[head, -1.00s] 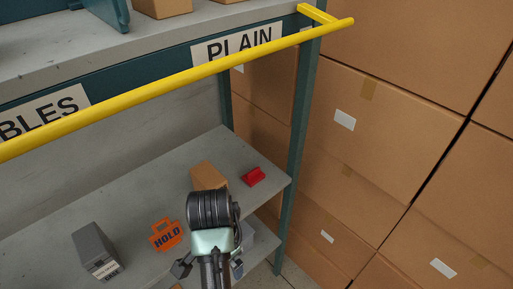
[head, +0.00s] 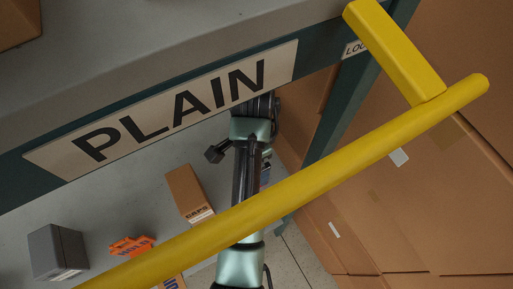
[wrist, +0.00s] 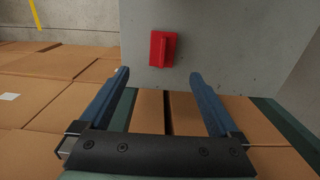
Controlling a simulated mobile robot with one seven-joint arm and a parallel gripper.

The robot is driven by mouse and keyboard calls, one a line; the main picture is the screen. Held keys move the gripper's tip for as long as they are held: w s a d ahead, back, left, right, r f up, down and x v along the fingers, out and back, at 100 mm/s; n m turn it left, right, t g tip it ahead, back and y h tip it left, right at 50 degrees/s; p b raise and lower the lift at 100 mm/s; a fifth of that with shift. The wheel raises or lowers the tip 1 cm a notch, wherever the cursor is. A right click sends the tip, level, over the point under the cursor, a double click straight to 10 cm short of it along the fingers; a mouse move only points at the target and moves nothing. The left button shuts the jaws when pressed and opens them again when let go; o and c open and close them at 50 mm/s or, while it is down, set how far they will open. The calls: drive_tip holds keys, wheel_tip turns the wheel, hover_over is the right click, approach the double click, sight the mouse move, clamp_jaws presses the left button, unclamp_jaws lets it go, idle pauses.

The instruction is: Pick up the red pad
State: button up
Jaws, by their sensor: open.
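The red pad (wrist: 162,49) lies on the grey shelf surface (wrist: 215,45), close to its edge, in the wrist view. It is a small red block with a raised narrower part. My gripper (wrist: 158,74) is open and empty. Its two blue fingers point toward the shelf edge, with the pad ahead of the tips and roughly centred between them. The fingers do not appear to touch the pad. In the head view the pad and my fingers are hidden; my arm runs up behind the PLAIN sign.
A yellow bar (head: 310,178) crosses in front of my arm in the head view. The PLAIN sign (head: 170,110) is on the upper shelf edge. Cartons (head: 450,190) stand right.

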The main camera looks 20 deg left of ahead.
wheel_tip(320, 180, down, 6)
drive_tip(key=shift+s+r, duration=0.15)
drive_tip(key=shift+r, duration=0.05)
drive_tip(key=shift+a+f+p, duration=0.15)
drive_tip(key=shift+f+p, duration=0.3)
drive_tip(key=shift+f, duration=1.05)
drive_tip(key=shift+a+f+p, duration=0.1)
drive_tip(key=shift+f+p, duration=0.35)
drive_tip(key=shift+f, duration=1.05)
drive_tip(key=c, duration=1.4)
drive_tip(key=r+b, duration=0.2)
drive_tip(key=r, duration=0.8)
drive_tip(key=shift+w+r, duration=0.1)
drive_tip(key=shift+w, duration=0.1)
drive_tip(key=shift+c, duration=0.2)
drive_tip(key=o, duration=0.6)
drive_tip(key=c, duration=0.4)
